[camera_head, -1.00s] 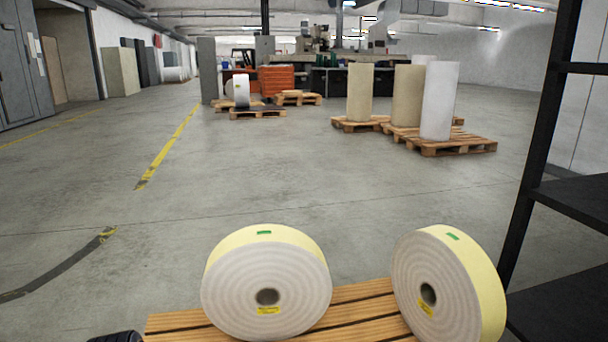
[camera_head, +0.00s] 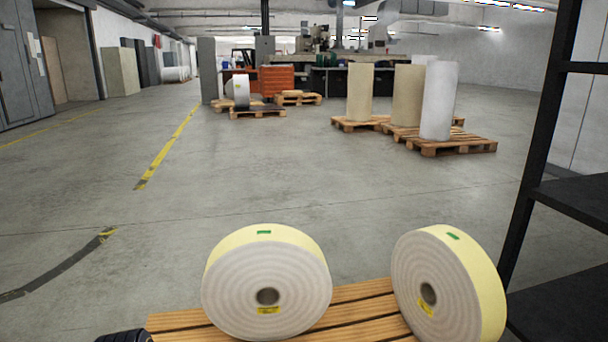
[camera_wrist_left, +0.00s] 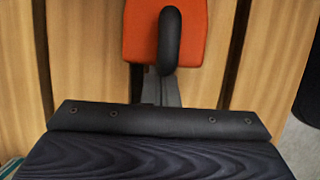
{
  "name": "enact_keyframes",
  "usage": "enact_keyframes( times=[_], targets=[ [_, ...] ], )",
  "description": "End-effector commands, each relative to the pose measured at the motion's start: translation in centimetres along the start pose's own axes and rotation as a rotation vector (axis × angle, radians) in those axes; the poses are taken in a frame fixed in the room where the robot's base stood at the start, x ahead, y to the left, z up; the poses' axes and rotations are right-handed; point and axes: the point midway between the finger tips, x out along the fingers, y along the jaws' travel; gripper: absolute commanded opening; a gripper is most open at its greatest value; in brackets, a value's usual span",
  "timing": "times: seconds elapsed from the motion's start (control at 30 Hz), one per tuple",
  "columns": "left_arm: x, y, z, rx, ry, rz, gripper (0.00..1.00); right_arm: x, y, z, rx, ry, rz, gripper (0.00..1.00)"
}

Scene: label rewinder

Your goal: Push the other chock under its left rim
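Two large pale paper rolls with yellow outer faces stand on edge on a slatted wooden pallet (camera_head: 370,307) in the head view: a left roll (camera_head: 240,286) and a right roll (camera_head: 418,285), which is turned at an angle. In the left wrist view an orange chock (camera_wrist_left: 143,32) with a black handle (camera_wrist_left: 169,40) lies on wooden slats. My left gripper (camera_wrist_left: 161,92) is close to the chock's near side; whether it touches, and its finger opening, are unclear. Only a dark bit of my left arm (camera_head: 125,336) shows in the head view. The rolls' undersides and my right gripper are out of view.
A black shelf rack (camera_head: 570,205) stands close at the right. Open concrete floor (camera_head: 270,165) lies behind the pallet. Farther back, pallets carry upright rolls (camera_head: 438,100), and an orange cabinet (camera_head: 277,80) stands near machinery.

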Motion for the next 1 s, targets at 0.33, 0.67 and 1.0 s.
enact_keyframes(
  times=[0.33, 0.67, 1.0],
  targets=[
    [0.3, 0.0, 1.0, 0.002, -0.002, -0.001, 0.0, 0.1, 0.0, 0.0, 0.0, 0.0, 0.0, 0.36],
    [0.6, 0.0, 1.7, 0.001, -0.002, -0.001, 0.0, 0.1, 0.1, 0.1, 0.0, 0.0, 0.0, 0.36],
    [0.9, 0.0, 2.5, 0.002, -0.001, 0.0, 0.0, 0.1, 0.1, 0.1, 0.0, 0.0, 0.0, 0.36]
  ],
)
